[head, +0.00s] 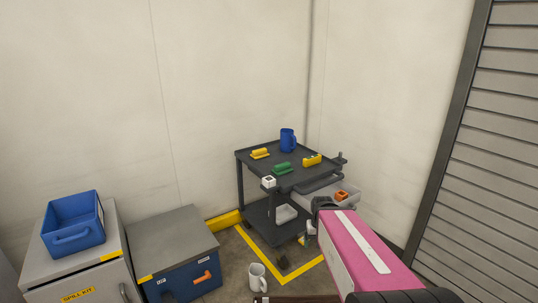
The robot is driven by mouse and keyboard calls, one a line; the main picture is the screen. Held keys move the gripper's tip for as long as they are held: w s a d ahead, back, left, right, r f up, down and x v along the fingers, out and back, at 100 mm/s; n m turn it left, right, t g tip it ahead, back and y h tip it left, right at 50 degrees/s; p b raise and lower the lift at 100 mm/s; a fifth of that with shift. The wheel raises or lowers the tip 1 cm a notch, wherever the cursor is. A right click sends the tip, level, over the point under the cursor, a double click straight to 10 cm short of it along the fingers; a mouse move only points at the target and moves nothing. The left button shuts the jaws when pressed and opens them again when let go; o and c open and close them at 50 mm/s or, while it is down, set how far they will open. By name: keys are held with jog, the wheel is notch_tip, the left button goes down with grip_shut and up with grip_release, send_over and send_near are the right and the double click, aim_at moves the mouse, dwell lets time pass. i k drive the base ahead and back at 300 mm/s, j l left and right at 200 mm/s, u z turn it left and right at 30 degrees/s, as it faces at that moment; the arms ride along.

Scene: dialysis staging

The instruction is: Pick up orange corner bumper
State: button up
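A small orange block (341,196), which looks like the orange corner bumper, sits at a pale grey tray (352,190) at the right side of the dark cart. Whether it lies in the tray or on its edge is too small to tell. My pink arm reaches in from the lower right. Its dark end, my gripper (322,204), is just left of and in front of the orange block. The gap between them cannot be judged. My fingers are mostly hidden, so their opening does not show.
The dark cart (262,156) carries a blue jug (287,140), yellow and green pieces, and a white block (268,182) at its front corner. A white mug (257,278) stands on the floor. Cabinets and a blue bin (72,223) stand left. A shutter (485,160) closes the right.

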aim_at(341, 196)
jog(key=i+l+u, duration=0.25)
jog(key=l, duration=0.75)
jog(key=l+u, duration=0.3)
jog(key=l, duration=0.65)
